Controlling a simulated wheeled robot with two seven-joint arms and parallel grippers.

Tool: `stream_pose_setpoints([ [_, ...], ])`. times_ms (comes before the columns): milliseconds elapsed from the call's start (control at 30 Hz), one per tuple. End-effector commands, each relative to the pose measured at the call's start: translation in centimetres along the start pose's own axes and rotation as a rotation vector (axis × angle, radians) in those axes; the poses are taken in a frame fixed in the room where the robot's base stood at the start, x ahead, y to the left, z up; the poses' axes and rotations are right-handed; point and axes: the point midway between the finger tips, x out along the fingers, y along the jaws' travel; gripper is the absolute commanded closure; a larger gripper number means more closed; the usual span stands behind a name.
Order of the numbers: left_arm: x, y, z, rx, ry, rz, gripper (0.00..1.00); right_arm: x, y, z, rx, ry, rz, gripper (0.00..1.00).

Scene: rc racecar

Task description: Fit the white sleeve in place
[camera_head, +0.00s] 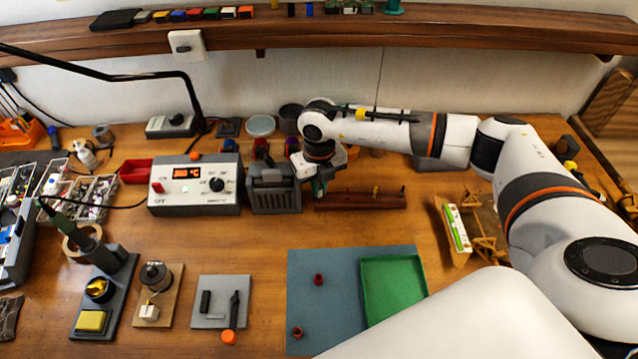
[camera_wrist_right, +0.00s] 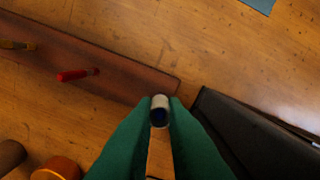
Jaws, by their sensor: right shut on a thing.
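In the head view the right gripper (camera_head: 318,188) points down at the left end of a dark brown wooden rack (camera_head: 350,202), and the sleeve cannot be made out there. The rack also shows in the right wrist view (camera_wrist_right: 125,72), with a red upright piece (camera_wrist_right: 78,74) and a brownish one (camera_wrist_right: 17,45) on it. I cannot tell whether the sleeve is around a peg. My left gripper is not in view.
A grey vented box (camera_head: 274,195) stands just left of the right gripper, with a control unit (camera_head: 195,187) beyond it. A blue mat (camera_head: 330,310) with small red pieces and a green tray (camera_head: 393,290) lies in front. Open wood separates rack and mat.

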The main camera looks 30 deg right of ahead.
Motion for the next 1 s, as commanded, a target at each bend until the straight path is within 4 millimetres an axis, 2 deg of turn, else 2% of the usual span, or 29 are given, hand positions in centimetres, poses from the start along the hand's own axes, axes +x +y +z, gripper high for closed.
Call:
stream_pose_setpoints([
  [433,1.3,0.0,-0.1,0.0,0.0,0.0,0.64,1.5,0.0,0.0,0.0,0.0,0.0,1.0],
  [467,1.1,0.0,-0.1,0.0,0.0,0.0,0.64,1.3,0.0,0.0,0.0,0.0,0.0,0.84],
  [600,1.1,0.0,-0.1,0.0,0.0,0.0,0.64,1.3,0.0,0.0,0.0,0.0,0.0,0.64],
  [767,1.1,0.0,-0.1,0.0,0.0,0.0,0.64,1.3,0.0,0.0,0.0,0.0,0.0,0.64],
  [800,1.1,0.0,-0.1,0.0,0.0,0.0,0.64,1.3,0.0,0.0,0.0,0.0,0.0,0.62],
  [900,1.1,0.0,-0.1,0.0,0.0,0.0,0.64,1.3,0.0,0.0,0.0,0.0,0.0,0.45],
  [1000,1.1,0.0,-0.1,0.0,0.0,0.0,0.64,1.3,0.0,0.0,0.0,0.0,0.0,0.45],
])
